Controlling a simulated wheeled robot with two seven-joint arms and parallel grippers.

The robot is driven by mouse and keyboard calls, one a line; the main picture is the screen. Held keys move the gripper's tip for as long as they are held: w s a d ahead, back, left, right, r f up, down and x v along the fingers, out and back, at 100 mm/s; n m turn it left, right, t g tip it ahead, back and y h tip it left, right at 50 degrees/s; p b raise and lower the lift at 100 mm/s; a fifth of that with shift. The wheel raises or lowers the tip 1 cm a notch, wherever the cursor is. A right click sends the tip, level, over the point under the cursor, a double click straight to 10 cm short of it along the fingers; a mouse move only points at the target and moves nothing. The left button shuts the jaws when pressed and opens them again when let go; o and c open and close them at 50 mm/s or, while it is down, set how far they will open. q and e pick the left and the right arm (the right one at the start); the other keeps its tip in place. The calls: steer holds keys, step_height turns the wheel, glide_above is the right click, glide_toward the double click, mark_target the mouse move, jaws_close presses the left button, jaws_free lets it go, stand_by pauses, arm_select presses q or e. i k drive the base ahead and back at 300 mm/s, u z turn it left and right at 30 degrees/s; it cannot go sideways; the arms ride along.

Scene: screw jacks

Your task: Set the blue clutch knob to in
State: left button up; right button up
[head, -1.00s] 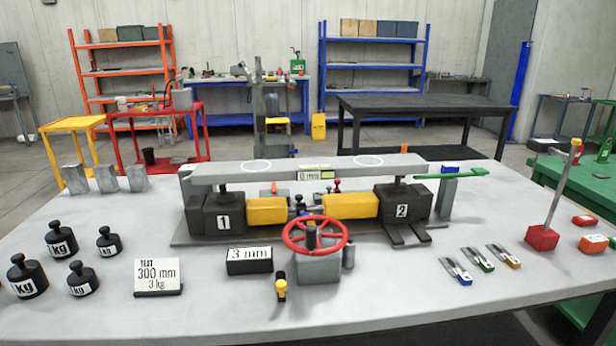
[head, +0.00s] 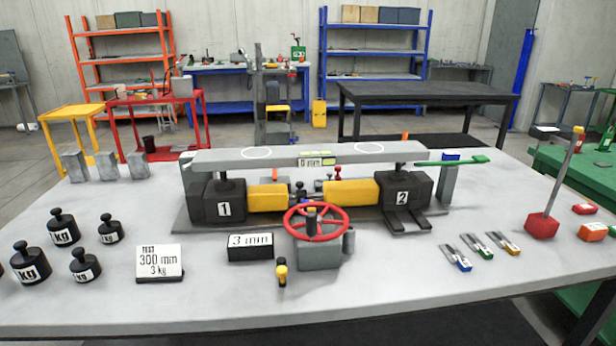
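The screw jack rig stands in the middle of the table, with a black jack marked 1 (head: 224,209) at left and a black jack marked 2 (head: 402,198) at right. A grey beam (head: 290,158) lies across them. A red handwheel (head: 316,222) stands on a grey block in front. Small dark and red knobs (head: 338,173) sit behind the wheel between the yellow housings; I cannot clearly make out a blue clutch knob or its setting there. A blue piece (head: 451,157) tops a grey post at right, beside a green lever (head: 462,161). Neither gripper is in view.
Black weights (head: 31,264) stand at left. A test card (head: 160,262) and a 3 mm block (head: 250,246) stand in front, near a small yellow-topped knob (head: 281,271). Several coloured tags (head: 480,246) and a red-based lever (head: 541,226) are at right. The front table edge is clear.

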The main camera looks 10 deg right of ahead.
mark_target(302, 195)
steer(key=z, duration=0.1)
steer(key=k, duration=0.95)
steer(key=u, duration=1.2)
steer(key=i, duration=0.95)
steer(key=z, duration=0.45)
steer(key=i, duration=0.75)
steer(key=z, duration=0.55)
